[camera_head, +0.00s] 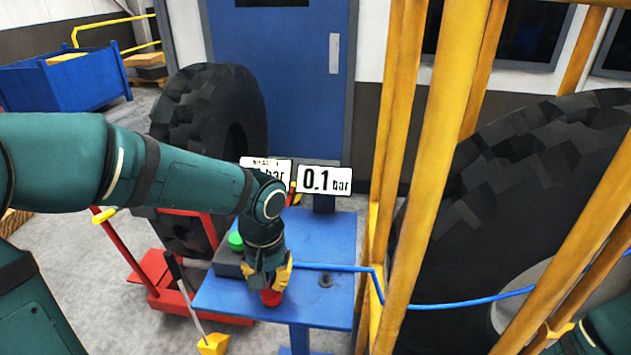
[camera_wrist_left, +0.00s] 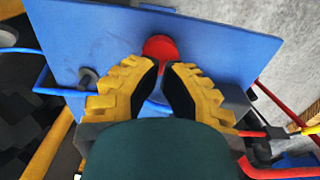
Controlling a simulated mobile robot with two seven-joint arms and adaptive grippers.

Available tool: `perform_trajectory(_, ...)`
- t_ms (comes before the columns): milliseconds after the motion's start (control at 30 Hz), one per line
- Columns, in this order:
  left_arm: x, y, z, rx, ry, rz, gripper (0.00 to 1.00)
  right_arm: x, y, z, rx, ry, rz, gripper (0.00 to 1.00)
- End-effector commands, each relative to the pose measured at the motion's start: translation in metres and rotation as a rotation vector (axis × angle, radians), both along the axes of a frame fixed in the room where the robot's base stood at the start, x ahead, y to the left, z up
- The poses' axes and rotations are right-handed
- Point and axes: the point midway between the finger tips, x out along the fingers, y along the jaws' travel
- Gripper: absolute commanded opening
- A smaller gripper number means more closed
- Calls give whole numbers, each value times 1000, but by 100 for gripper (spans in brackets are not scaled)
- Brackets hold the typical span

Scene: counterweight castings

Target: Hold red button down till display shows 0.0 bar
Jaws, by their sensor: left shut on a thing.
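A white display (camera_head: 324,180) reads 0.1 bar. A red button (camera_head: 271,298) is near the front edge of a blue table (camera_head: 325,305). It also shows in the left wrist view (camera_wrist_left: 160,47), just beyond my fingertips. How far the button is pressed is hidden. At the lower right edge, part of my right arm shows; its fingers cannot be made out clearly.
A second display (camera_head: 266,168) is partly hidden by my left arm. A green button (camera_head: 236,240) sits on a grey box left of my gripper. A blue hose (camera_head: 455,305) runs right past yellow cage bars (camera_head: 437,150). Large tyres (camera_head: 205,105) stand left and right.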

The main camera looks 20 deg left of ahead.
Motion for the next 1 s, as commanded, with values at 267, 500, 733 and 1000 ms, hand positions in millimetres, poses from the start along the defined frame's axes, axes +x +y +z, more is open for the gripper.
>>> perform_trajectory(267,0,0,-9,0,1,0,0,0,0,-7,0,0,0,47)
perform_trajectory(500,0,0,-15,0,1,0,0,0,0,-12,0,0,0,47)
perform_trajectory(733,0,0,-22,0,1,0,0,0,0,-16,0,0,0,47)
perform_trajectory(1000,0,0,-28,0,1,0,0,0,0,-16,0,0,0,47)
